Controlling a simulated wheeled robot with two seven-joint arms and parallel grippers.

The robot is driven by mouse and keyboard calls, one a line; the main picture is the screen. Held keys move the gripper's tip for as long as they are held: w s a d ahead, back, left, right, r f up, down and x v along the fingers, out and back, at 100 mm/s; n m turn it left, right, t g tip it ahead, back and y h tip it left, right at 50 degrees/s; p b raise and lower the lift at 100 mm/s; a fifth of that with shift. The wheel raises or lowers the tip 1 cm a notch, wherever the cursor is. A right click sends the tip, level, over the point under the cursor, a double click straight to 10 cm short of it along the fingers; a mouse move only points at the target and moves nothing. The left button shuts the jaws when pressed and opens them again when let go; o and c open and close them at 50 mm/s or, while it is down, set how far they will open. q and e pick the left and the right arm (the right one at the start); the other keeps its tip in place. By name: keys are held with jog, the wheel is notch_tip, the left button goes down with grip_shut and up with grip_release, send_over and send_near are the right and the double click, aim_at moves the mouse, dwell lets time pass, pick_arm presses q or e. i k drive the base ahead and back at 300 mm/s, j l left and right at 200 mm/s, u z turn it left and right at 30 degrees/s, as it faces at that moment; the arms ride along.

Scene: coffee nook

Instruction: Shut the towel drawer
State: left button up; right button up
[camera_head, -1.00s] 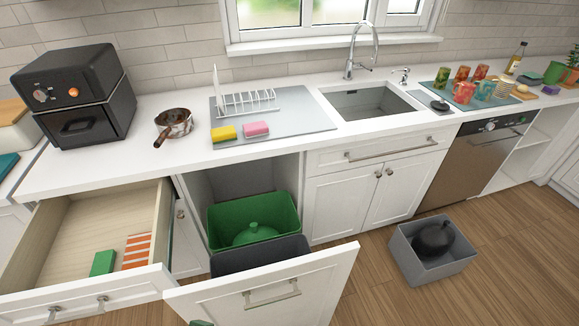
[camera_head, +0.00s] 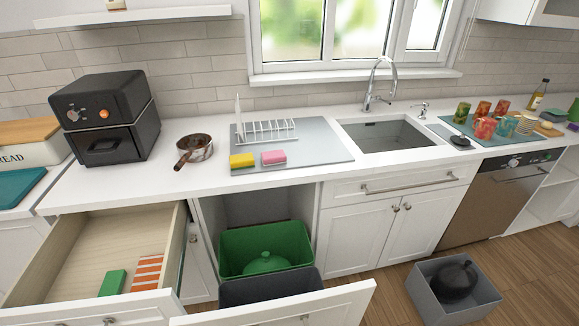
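The towel drawer (camera_head: 66,262) is pulled out at the lower left, below the counter. Its wooden inside shows an orange-and-white striped towel (camera_head: 147,272) and a green folded item or box (camera_head: 112,283). The drawer's white front (camera_head: 90,311) is at the bottom edge of the picture, partly cut off. Neither of my grippers is in view.
A pull-out bin unit with a green bin (camera_head: 265,249) stands open just right of the drawer, its white front (camera_head: 290,307) sticking out. A grey crate (camera_head: 451,299) holding a dark round object sits on the floor at right. Wooden floor is bare around the crate.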

aim_at(60, 283)
jog(key=u, duration=2)
